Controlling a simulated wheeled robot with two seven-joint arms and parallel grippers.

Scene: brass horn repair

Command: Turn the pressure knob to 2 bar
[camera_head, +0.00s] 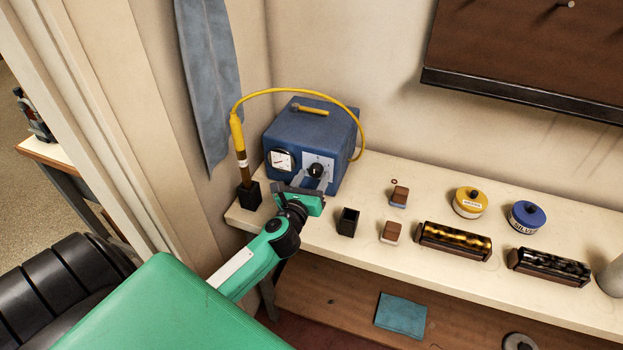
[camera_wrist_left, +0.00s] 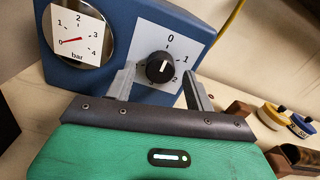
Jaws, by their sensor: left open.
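The black pressure knob (camera_head: 316,170) is on the front of a blue box (camera_head: 310,129). In the left wrist view the knob (camera_wrist_left: 160,68) sits on a white dial plate (camera_wrist_left: 150,42) marked 0, 1, 2. Its white mark points up toward 0. A round gauge (camera_head: 282,160) is left of it; in the wrist view the gauge (camera_wrist_left: 79,36) has its red needle at 0 bar. My left gripper (camera_head: 311,181) is open, with one finger on each side of the knob; whether they touch it I cannot tell. My right gripper is not in view.
A yellow-handled torch (camera_head: 237,135) stands in a black holder (camera_head: 249,195) left of the box, its yellow hose arching over it.

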